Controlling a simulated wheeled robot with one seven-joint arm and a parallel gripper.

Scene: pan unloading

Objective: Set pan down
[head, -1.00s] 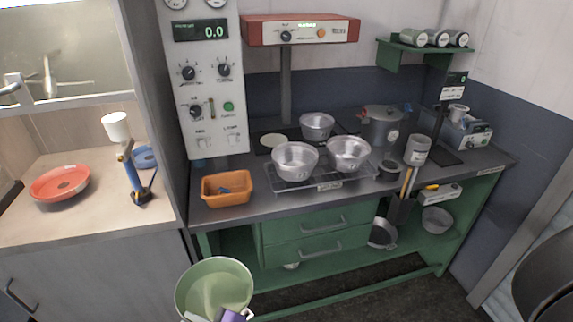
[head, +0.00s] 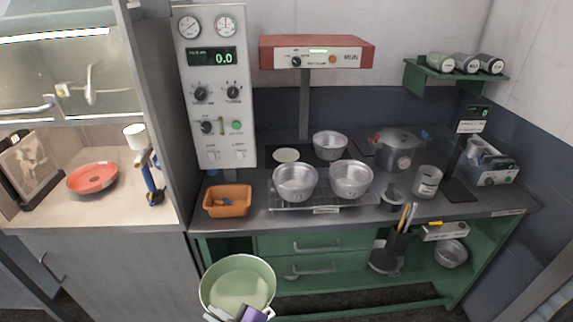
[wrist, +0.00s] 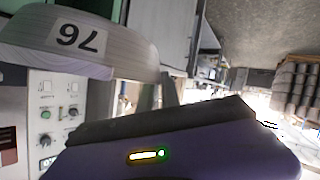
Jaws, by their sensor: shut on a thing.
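A pale green, round pan (head: 238,284) shows at the bottom of the head view, in front of the bench, with its open top facing up. My gripper (head: 241,314), with purple parts, is shut on its near rim. In the wrist view the held pan (wrist: 125,57) fills the upper left, with a white two-digit label upside down. Two silver pans, a left one (head: 295,183) and a right one (head: 350,180), stand side by side on a wire rack (head: 325,207) on the bench. A third silver pan (head: 330,146) stands behind them.
A lidded pot (head: 398,150), a grey cup (head: 427,181) and a black post stand at right. A red-topped instrument (head: 317,52) overhangs the back. A red dish (head: 92,178) sits on the left counter.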

